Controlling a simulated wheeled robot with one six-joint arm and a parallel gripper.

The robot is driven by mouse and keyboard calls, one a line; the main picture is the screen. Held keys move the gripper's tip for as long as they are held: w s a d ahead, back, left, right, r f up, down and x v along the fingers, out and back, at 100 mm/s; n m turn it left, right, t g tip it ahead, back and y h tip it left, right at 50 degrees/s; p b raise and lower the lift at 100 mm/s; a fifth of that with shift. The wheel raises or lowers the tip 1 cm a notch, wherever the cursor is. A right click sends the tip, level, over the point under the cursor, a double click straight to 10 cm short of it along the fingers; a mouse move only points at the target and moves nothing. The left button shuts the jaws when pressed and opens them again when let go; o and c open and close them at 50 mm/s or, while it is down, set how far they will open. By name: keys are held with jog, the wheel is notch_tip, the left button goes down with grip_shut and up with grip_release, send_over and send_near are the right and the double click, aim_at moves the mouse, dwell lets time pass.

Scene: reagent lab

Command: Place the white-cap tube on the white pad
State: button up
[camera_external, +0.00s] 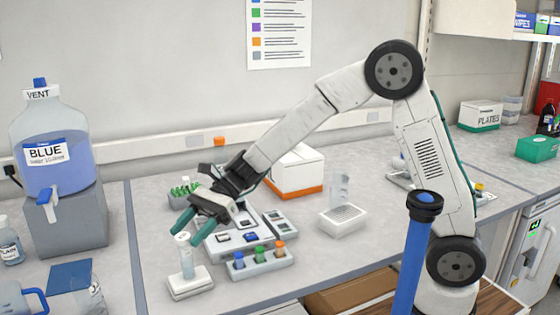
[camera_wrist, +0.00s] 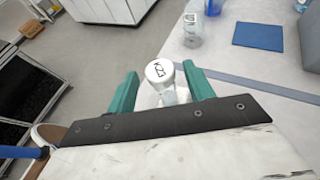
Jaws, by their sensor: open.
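The white-cap tube (camera_external: 187,264) stands upright on the small white pad (camera_external: 194,289) at the front left of the bench. Its body is clear and its cap is white. In the wrist view the cap (camera_wrist: 160,71), with dark marks on top, lies between the two teal fingers. My gripper (camera_external: 184,237) is open at the height of the cap, and it also shows in the wrist view (camera_wrist: 160,76). A gap shows between the cap and each finger there. The pad is mostly hidden in the wrist view.
A rack (camera_external: 260,264) with blue, green and orange-capped tubes stands right of the pad, before a grey module tray (camera_external: 216,252). A blue-liquid jug (camera_external: 52,120) on a grey stand is at left. A white-orange box (camera_external: 296,170) stands behind.

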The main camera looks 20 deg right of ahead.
jog(key=v, duration=0.7)
jog(key=shift+w+d, duration=0.2)
jog(key=shift+d, duration=0.1)
jog(key=shift+r, duration=0.1)
jog(key=s+d+r+n+t+h, duration=0.2)
jog(key=d+n, duration=0.2)
jog(key=d, duration=0.9)
jog(key=s+d+r+n+t+h, duration=0.1)
jog(key=s+d+n+t+h, duration=0.15)
jog(key=d, duration=0.95)
jog(key=s+d+f+n+t+h, duration=0.1)
jog(key=s+d+n+h, duration=0.1)
jog(key=d, duration=0.9)
jog(key=s+d+f+n+t+h, duration=0.1)
jog(key=s+d+h, duration=0.4)
jog(key=d, duration=0.6)
jog(key=shift+s+f+n+t, duration=0.2)
jog(key=shift+s+n+t, duration=0.5)
jog(key=shift+n, duration=0.55)
jog(key=shift+w, duration=0.1)
